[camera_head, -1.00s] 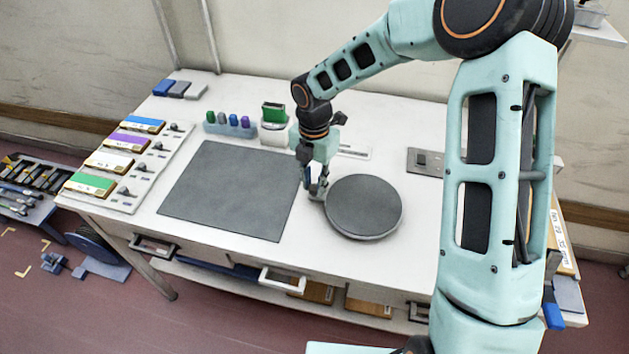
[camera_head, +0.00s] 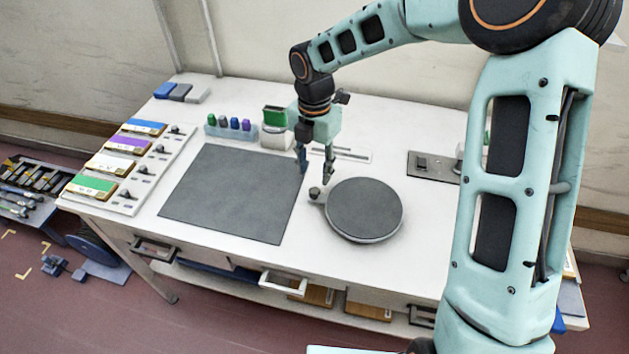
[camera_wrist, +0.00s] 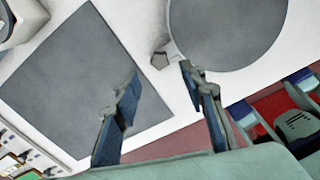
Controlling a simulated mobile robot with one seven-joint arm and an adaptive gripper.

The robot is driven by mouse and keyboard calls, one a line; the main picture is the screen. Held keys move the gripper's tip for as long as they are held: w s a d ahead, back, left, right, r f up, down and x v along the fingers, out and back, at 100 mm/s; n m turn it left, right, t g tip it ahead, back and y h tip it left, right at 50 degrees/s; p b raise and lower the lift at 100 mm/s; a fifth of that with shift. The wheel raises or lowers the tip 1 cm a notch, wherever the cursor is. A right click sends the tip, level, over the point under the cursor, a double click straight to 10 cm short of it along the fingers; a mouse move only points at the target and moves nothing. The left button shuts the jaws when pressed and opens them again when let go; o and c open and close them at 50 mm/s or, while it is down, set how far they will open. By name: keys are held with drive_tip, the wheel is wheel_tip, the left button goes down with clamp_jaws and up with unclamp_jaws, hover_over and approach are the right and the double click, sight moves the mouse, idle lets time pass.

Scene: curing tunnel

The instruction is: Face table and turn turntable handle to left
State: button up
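The turntable (camera_head: 365,209) is a round dark grey disc lying flat on the white table (camera_head: 420,255), right of a square grey mat. Its handle (camera_head: 316,193) is a short tab with a dark knob at the disc's upper left edge. My gripper (camera_head: 315,176) is open and empty, its fingers apart, just above and slightly behind the knob in the head view. In the wrist view the turntable (camera_wrist: 228,30) is at the top, and its knob (camera_wrist: 160,60) shows beyond and between the open fingertips (camera_wrist: 157,82). The fingers appear apart from the knob.
The grey mat (camera_head: 233,193) lies left of the turntable. Behind are a rack of coloured pegs (camera_head: 230,126) and a white holder with a green top (camera_head: 275,122). A board of coloured blocks (camera_head: 128,165) is at the left. The table is clear in front of the turntable.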

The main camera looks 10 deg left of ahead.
wheel_tip(320, 180, up, 6)
drive_tip(key=shift+f, duration=0.25)
drive_tip(key=shift+f, duration=0.1)
